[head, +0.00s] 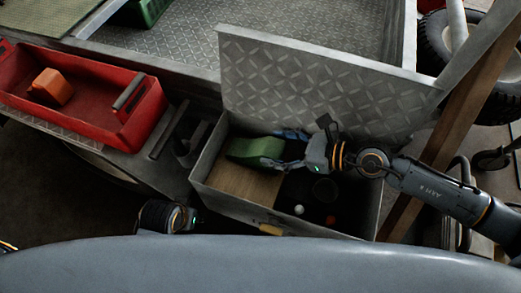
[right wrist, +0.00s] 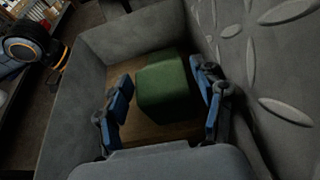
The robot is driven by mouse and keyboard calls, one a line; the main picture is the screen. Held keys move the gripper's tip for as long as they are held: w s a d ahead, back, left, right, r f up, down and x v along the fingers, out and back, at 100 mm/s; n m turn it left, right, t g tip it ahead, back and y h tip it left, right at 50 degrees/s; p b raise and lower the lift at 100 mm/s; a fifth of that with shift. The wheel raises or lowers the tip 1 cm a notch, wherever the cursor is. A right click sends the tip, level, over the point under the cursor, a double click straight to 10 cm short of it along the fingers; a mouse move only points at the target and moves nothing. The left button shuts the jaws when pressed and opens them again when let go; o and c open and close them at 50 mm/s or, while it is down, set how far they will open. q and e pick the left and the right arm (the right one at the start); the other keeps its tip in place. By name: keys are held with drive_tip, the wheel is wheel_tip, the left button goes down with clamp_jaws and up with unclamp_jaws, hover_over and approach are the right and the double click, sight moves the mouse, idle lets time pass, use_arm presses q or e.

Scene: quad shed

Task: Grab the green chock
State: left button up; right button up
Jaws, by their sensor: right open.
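The green chock (head: 256,150) lies on a brown wooden surface inside an open metal box. My right gripper (head: 280,149) reaches in from the right and is open around the chock. In the right wrist view its two blue-padded fingers (right wrist: 165,98) stand on either side of the chock (right wrist: 162,82), with a visible gap on the left side. Contact on the right side is hard to judge. The end of my left arm (head: 166,217) shows left of the box in the head view; its fingers cannot be made out.
The metal box (head: 222,200) has a raised tread-plate lid (head: 320,85) behind it. Its right part is dark and holds a white ball (head: 299,210) and a small orange-red thing (head: 330,219). A red tray (head: 85,115) with an orange block (head: 52,87) stands at the left.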

sight(255, 150)
drive_tip(key=x, duration=0.4)
use_arm(q)
drive_tip(key=shift+f, duration=0.65)
use_arm(e)
drive_tip(key=c, duration=1.2)
drive_tip(key=shift+r, duration=0.15)
